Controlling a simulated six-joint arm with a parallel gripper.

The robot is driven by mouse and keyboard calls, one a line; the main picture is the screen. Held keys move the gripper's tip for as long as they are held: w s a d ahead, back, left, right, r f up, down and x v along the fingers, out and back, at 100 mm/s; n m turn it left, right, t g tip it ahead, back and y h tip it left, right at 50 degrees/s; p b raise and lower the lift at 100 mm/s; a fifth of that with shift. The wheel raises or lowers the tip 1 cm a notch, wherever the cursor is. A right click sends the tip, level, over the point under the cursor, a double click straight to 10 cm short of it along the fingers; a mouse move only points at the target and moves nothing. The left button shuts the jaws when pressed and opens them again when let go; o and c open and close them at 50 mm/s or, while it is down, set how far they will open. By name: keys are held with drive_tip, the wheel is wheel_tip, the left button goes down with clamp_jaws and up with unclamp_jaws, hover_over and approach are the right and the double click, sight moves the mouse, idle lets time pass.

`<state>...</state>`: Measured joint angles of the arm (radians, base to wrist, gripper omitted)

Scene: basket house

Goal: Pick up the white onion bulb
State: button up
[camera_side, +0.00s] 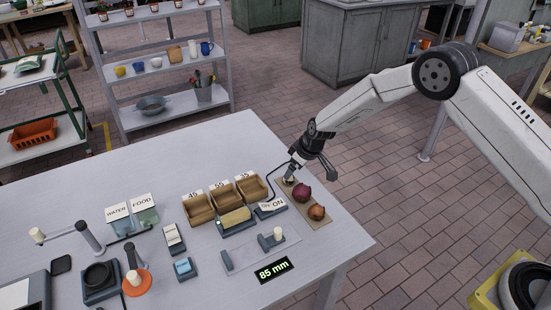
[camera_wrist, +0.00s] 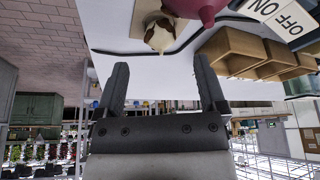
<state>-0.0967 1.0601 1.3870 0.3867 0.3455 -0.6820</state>
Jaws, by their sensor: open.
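The white onion bulb (camera_side: 289,181) sits at the far end of a small brown board (camera_side: 323,222) near the table's right side. In the wrist view the white onion (camera_wrist: 160,37) shows with a brownish patch, ahead of and between the fingertips. My gripper (camera_side: 313,170) is open and empty, just above and slightly right of the white onion in the side view. In the wrist view both fingers of my gripper (camera_wrist: 163,68) stand apart, with no onion between them. The onion's lower part is partly hidden in the side view.
A red onion (camera_side: 303,192) stands close beside the white one, and a brown onion (camera_side: 317,213) is beyond it on the board. Wooden bins (camera_side: 223,200) and an ON/OFF switch box (camera_side: 272,208) lie to the left. A dark cable (camera_side: 273,165) runs near the gripper.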

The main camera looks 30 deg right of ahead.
drive_tip(key=shift+f, duration=0.1)
drive_tip(key=shift+x, duration=2.5)
drive_tip(key=shift+s, duration=0.1)
clamp_jaws()
